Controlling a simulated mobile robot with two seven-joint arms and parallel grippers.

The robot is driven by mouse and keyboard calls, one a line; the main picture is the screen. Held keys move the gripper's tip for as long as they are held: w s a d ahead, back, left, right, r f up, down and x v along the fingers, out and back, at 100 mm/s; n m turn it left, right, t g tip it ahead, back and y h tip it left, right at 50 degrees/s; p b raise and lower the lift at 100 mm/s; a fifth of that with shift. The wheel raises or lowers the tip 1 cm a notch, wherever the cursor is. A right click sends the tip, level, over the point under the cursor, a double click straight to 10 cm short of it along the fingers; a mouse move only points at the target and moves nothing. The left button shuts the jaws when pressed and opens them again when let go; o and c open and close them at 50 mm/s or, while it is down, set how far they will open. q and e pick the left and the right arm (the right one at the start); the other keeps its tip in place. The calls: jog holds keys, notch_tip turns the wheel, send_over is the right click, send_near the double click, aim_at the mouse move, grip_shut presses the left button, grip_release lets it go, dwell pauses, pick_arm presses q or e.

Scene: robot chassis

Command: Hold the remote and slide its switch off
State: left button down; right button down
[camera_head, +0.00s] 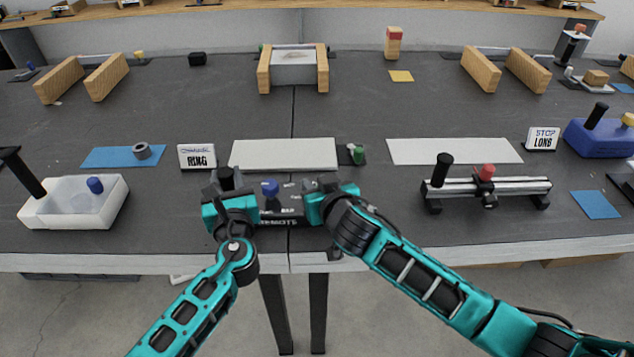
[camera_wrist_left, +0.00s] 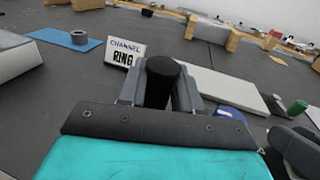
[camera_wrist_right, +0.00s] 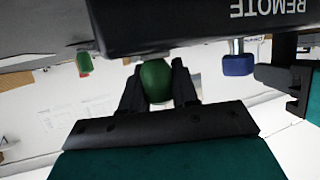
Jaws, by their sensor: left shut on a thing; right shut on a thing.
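The dark remote (camera_head: 283,218) is at the table's front edge between my two grippers, its label partly hidden. It also shows upside down at the top of the right wrist view (camera_wrist_right: 190,22). My left gripper (camera_head: 227,182) is shut on a black post-like handle (camera_wrist_left: 163,70) at the remote's left end. My right gripper (camera_wrist_right: 156,90) is shut on a green knob (camera_wrist_right: 155,78) at the remote's right side. A blue knob (camera_head: 270,188) stands up from the remote between the grippers, touched by neither. Its lower part and track are unclear.
A small green-knobbed piece (camera_head: 357,155) is behind right.

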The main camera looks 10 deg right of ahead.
jog(key=c, duration=0.9)
grip_release()
jog(key=shift+s, duration=0.1)
jog(key=v, duration=1.1)
jog(key=shift+s, duration=0.4)
jog(key=shift+d+r, duration=0.1)
jog(key=shift+r, duration=0.05)
pick_arm(q)
jog(key=shift+c, duration=1)
grip_release()
jog(key=shift+s, duration=0.1)
pick_arm(e)
jog(key=shift+r, duration=0.1)
